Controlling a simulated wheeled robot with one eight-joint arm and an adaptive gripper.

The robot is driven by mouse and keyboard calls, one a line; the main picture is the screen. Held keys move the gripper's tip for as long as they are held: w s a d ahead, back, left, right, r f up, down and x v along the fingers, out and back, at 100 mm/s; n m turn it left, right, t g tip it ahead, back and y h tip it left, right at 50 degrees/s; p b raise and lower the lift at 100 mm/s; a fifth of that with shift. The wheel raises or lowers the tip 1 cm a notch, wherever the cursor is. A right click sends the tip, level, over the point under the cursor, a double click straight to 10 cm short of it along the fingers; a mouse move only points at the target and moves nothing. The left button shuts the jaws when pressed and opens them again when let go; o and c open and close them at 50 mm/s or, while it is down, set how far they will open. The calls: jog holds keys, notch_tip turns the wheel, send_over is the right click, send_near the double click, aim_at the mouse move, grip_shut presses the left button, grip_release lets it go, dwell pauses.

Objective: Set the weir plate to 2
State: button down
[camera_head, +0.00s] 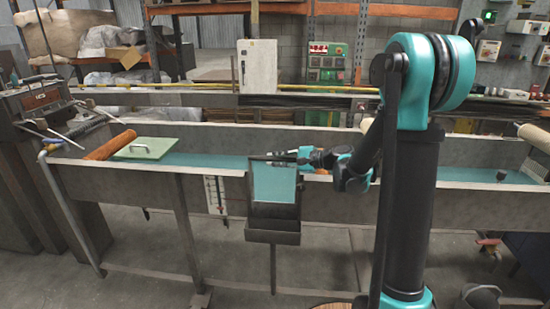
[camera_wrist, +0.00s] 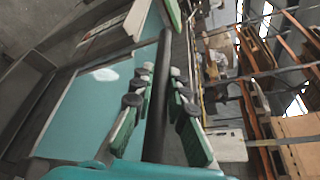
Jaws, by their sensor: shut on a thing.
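The weir plate's dark top bar (camera_head: 262,158) lies across the near wall of the trough, above a teal panel (camera_head: 273,184) in a dark frame. My gripper (camera_head: 291,158) reaches in from the right at that bar. In the wrist view the dark bar (camera_wrist: 163,45) runs between the padded fingers of my gripper (camera_wrist: 161,88), which are shut on it. The teal panel (camera_wrist: 85,112) lies to its left there. A white scale with red marks (camera_head: 216,195) hangs on the trough front, left of the frame. Its numbers are too small to read.
The long grey trough (camera_head: 120,183) holds teal water. A green lid with a handle (camera_head: 146,148) and an orange roller (camera_head: 109,145) are at its left. A dark box (camera_head: 272,232) hangs below the panel. A yellow rail (camera_head: 215,86) runs behind the trough.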

jog(key=c, duration=1.5)
grip_release()
jog(key=v, duration=1.2)
jog(key=shift+s, duration=0.1)
jog(key=s+d+f+n+g+h, duration=0.1)
jog(key=s+d+f+n+h, duration=0.2)
jog(key=s+f, duration=0.35)
jog(key=s+d+f+n+h, duration=0.1)
jog(key=s+f+n+h, duration=0.1)
jog(key=s+f+h, duration=0.4)
jog(key=s+d+f+n+h, duration=0.5)
jog(key=s+d, duration=0.5)
jog(key=shift+s+d+f+n, duration=0.25)
jog(key=shift+s+d+n, duration=0.05)
jog(key=shift+d+n, duration=0.1)
